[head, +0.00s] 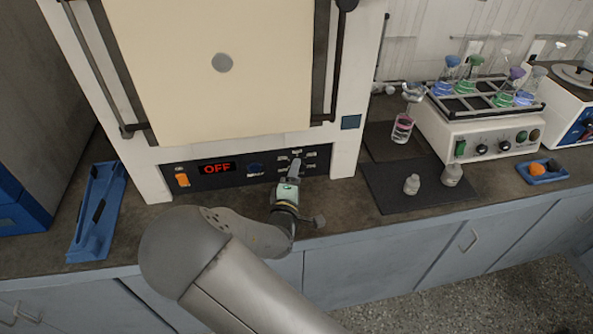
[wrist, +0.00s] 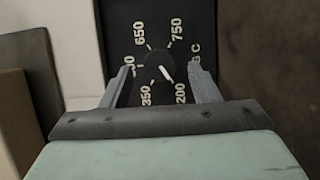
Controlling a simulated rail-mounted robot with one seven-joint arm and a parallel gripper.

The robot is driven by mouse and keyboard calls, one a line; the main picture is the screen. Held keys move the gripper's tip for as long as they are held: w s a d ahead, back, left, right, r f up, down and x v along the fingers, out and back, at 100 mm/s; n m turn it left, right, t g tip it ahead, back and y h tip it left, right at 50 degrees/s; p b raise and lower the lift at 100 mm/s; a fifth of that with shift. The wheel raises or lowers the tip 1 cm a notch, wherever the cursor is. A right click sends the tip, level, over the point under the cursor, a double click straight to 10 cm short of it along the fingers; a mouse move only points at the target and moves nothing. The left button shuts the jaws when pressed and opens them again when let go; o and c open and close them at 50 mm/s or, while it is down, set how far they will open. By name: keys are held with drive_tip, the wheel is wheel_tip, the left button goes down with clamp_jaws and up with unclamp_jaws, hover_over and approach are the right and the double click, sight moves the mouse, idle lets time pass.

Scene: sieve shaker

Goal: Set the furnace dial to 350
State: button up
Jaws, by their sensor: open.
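The furnace (head: 230,100) has a control panel (head: 220,183) with a red OFF display (head: 216,168) along its lower front. In the wrist view the dark round dial (wrist: 155,66) is ringed by printed numbers. 650 and 750 are at the top, 350 at lower left and 200 at lower right. The left number is partly hidden by a finger. The dial's white pointer mark is at its lower right, towards 200. My gripper (wrist: 160,70) is open, with one finger on each side of the dial; I cannot tell whether they touch it.
A blue tray (head: 97,215) lies at left.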

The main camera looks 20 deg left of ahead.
drive_tip(key=shift+w, duration=0.8)
drive_tip(key=c, duration=1)
drive_tip(key=shift+o, duration=0.2)
drive_tip(key=m+g+b, duration=0.1)
drive_tip(key=m+g, duration=0.1)
drive_tip(key=m, duration=0.3)
drive_tip(key=shift+r, duration=0.2)
drive_tip(key=shift+w+d+m+g+y+b, duration=0.1)
drive_tip(key=shift+m+g+y+b, duration=0.55)
drive_tip(key=shift+m+b, duration=0.55)
drive_tip(key=shift+r+m+g+y+b, duration=0.15)
drive_tip(key=shift+m+g+y+b, duration=0.25)
drive_tip(key=shift+m+b, duration=0.6)
